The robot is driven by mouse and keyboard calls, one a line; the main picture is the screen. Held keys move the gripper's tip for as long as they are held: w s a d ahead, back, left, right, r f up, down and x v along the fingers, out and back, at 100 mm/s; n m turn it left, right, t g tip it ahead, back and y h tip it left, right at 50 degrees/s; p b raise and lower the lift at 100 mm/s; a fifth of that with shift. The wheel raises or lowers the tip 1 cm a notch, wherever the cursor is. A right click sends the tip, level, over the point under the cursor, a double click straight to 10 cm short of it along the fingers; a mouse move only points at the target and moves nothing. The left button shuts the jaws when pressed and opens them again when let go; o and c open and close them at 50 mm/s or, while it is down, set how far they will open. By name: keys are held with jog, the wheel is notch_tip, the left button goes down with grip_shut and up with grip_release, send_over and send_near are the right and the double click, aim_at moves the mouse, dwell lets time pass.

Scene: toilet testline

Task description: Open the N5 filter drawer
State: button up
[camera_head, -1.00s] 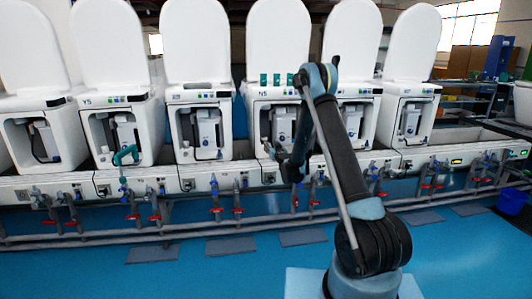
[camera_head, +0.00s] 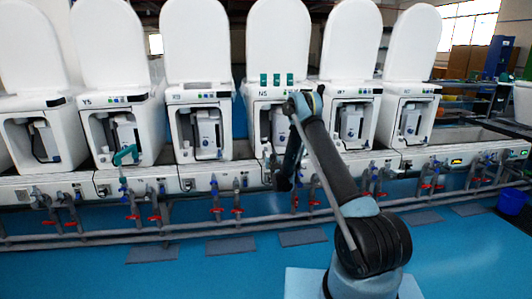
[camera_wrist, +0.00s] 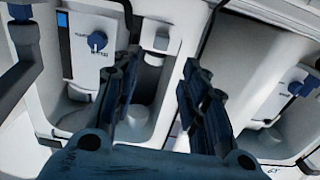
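The N5 toilet unit (camera_head: 262,100) stands right of centre in the head view, with its lid up and a recess in its front. A pale box (camera_head: 281,126) sits in that recess, partly hidden by my arm. I cannot tell which part is the filter drawer. My gripper (camera_head: 285,180) hangs dark and small in front of the unit's lower front. In the wrist view my gripper (camera_wrist: 160,62) has its two dark fingers apart with nothing between them. Beyond the left finger is a recess holding a white box with a blue knob (camera_wrist: 97,41).
Similar toilet units stand on both sides, including Y5 (camera_head: 120,105). Another recess with a white box (camera_wrist: 285,88) is at the right of the wrist view. Pipes with red valves (camera_head: 227,212) run along the front below. The blue floor (camera_head: 220,275) in front is mostly clear.

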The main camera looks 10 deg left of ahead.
aim_at(266, 149)
jog(key=x, duration=1)
jog(key=shift+w, duration=0.1)
grip_shut()
jog(key=shift+a, duration=0.1)
